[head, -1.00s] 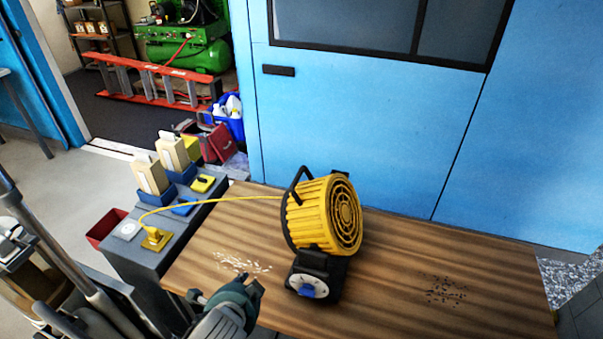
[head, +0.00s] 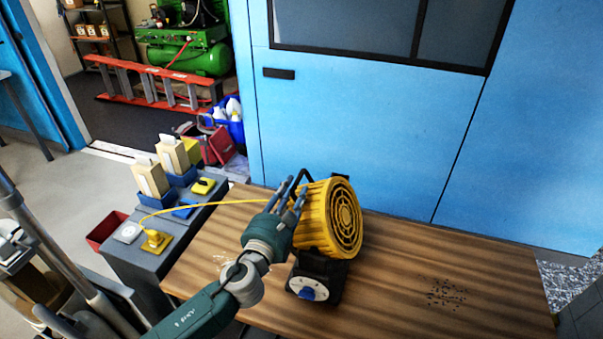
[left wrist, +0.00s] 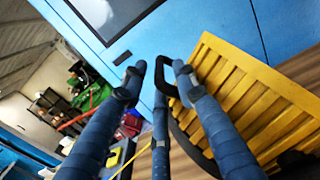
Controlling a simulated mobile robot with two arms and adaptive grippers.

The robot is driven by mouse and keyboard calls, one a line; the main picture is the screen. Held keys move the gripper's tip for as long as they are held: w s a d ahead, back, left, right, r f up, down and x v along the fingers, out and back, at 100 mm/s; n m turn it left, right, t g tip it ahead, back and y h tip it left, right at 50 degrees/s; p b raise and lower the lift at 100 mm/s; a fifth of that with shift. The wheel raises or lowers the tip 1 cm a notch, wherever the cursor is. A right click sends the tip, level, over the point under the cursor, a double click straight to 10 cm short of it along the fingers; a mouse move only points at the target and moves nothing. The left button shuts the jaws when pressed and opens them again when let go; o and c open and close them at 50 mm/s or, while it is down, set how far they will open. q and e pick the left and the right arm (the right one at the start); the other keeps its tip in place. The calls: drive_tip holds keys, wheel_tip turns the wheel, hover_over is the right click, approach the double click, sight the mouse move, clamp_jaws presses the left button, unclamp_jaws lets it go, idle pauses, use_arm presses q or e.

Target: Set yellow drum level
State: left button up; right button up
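The yellow drum (head: 328,218) is a ribbed fan barrel with a round grille facing right, on a black base (head: 325,273) with a white and blue dial (head: 306,289). I cannot tell exactly how far it is tilted. A black handle (head: 306,178) rises from its rear left edge. My left gripper (head: 290,192) is at this handle, left of the drum. In the left wrist view its blue fingers (left wrist: 158,72) are spread, with part of the handle (left wrist: 165,66) between them and the drum (left wrist: 245,100) at right. My right gripper is not in view.
The fan stands on a wooden table (head: 400,290); dark specks (head: 445,294) lie at its right. A blue wall (head: 380,130) stands behind the table.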

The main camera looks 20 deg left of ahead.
sight(303, 172)
use_arm(q)
drive_tip(key=w, duration=0.7)
drive_tip(key=shift+w+d, duration=0.15)
drive_tip(key=shift+w, duration=0.15)
clamp_jaws()
